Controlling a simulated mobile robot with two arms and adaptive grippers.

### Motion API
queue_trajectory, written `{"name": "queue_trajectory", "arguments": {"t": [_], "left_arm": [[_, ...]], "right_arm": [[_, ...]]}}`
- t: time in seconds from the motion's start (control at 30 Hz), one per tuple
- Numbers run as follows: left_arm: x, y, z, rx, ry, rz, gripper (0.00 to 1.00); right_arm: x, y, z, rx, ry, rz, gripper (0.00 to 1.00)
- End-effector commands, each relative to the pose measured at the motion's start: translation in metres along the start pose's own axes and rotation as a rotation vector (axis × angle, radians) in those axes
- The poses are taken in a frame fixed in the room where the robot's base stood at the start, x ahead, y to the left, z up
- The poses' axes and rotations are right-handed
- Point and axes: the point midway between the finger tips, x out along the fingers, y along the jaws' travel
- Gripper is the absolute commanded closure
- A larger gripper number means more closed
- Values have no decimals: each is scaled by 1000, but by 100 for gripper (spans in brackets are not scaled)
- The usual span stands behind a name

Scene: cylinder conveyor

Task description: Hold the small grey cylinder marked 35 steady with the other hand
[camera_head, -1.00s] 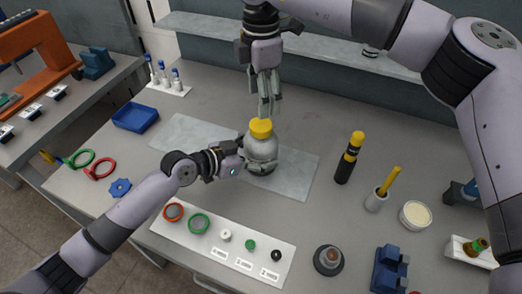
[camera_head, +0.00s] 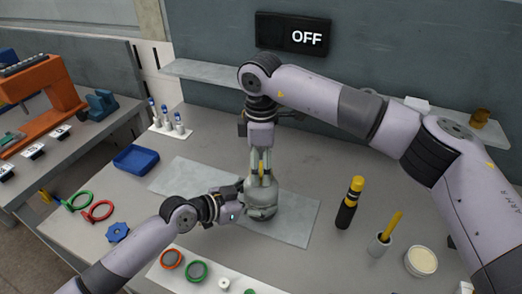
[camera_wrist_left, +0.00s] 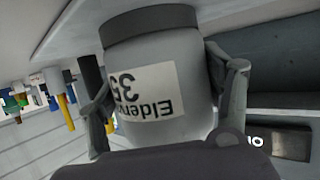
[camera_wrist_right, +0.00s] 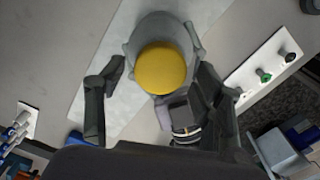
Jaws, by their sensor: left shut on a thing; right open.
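The small grey cylinder (camera_head: 262,200) stands upright on the grey mat, its label with 35 (camera_wrist_left: 148,90) showing upside down in the left wrist view. Its yellow cap (camera_wrist_right: 162,68) faces up. My left gripper (camera_head: 248,207) is shut around the cylinder's body from the left, one finger on each side in the left wrist view. My right gripper (camera_head: 261,178) points straight down over the cylinder and is open. Its fingers partly hide the cap in the head view; in the right wrist view the cap lies ahead, between the spread fingers.
The grey mat (camera_head: 185,182) lies under the cylinder. A black-and-yellow bottle (camera_head: 349,205) and a cup with a yellow stick (camera_head: 381,243) stand to the right. A blue tray (camera_head: 136,159) is at the left. A white board (camera_head: 163,279) with rings lies in front. A sign (camera_head: 292,36) reads OFF.

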Motion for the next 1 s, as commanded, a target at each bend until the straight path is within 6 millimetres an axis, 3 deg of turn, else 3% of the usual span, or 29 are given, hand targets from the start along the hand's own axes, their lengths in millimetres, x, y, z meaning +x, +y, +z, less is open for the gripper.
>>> {"name": "queue_trajectory", "arguments": {"t": [0.13, 0.43, 1.0], "left_arm": [[0, 0, 0, 0, 0, 0, 100], [0, 0, 0, 0, 0, 0, 100], [0, 0, 0, -1, 0, 0, 100]], "right_arm": [[10, 0, 0, -1, 0, 0, 38], [12, 0, 0, -1, 0, 0, 39], [12, 0, 0, -1, 0, 1, 77]]}}
